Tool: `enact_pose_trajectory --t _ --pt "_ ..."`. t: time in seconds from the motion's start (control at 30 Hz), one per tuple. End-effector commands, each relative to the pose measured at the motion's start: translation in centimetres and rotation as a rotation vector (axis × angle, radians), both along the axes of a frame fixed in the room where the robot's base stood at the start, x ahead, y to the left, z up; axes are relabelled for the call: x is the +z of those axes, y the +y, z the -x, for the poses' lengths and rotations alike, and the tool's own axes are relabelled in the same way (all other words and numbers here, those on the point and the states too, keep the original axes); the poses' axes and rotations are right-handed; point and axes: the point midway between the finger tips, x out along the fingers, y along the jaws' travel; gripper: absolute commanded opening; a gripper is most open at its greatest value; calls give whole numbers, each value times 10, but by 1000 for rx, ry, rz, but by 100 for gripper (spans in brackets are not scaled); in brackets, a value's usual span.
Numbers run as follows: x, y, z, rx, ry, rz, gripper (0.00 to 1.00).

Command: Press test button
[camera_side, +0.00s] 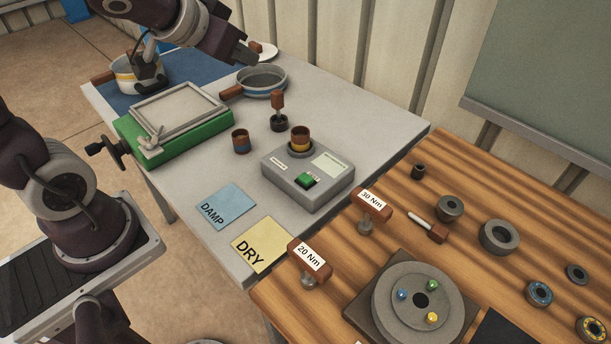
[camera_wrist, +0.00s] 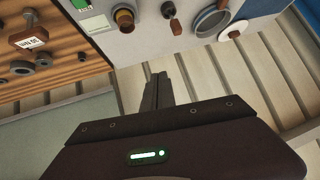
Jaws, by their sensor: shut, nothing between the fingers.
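The grey tester box (camera_side: 331,186) stands on the grey table, with a green button (camera_side: 306,180) on its top near the front. A brown and yellow cup (camera_side: 299,140) sits in the round seat at the back of the box. My gripper (camera_side: 247,54) is shut and empty, in the air near the blue-striped pan, behind and left of the box. In the wrist view my gripper's fingers (camera_wrist: 158,88) are together. The green button (camera_wrist: 80,4) is partly cut off there at the top edge, beside the cup (camera_wrist: 124,16).
A brown and blue cup (camera_side: 240,143), a brown-handled tamper (camera_side: 278,112) and a pan (camera_side: 262,82) stand behind the box. A green press (camera_side: 172,130) is at left. DAMP (camera_side: 226,206) and DRY (camera_side: 262,243) cards lie in front. The wooden bench (camera_side: 475,275) holds several tools.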

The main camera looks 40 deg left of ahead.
Motion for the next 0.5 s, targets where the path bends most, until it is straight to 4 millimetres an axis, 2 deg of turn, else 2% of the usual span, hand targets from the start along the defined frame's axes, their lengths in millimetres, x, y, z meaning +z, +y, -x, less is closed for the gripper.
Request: enact_pose_trajectory --t 0.03,0.1,0.17,0.3,0.4,0.5 --pt "-13 -7 -20 -50 -8 42 0" --pt "-33 -24 -42 -138 -9 139 0" --pt "-52 -42 -51 -214 17 242 0" --pt "-89 -78 -48 -344 129 477 0" --pt "-104 -93 -37 -392 204 589 0" --pt "-110 -100 -30 -415 246 645 0"
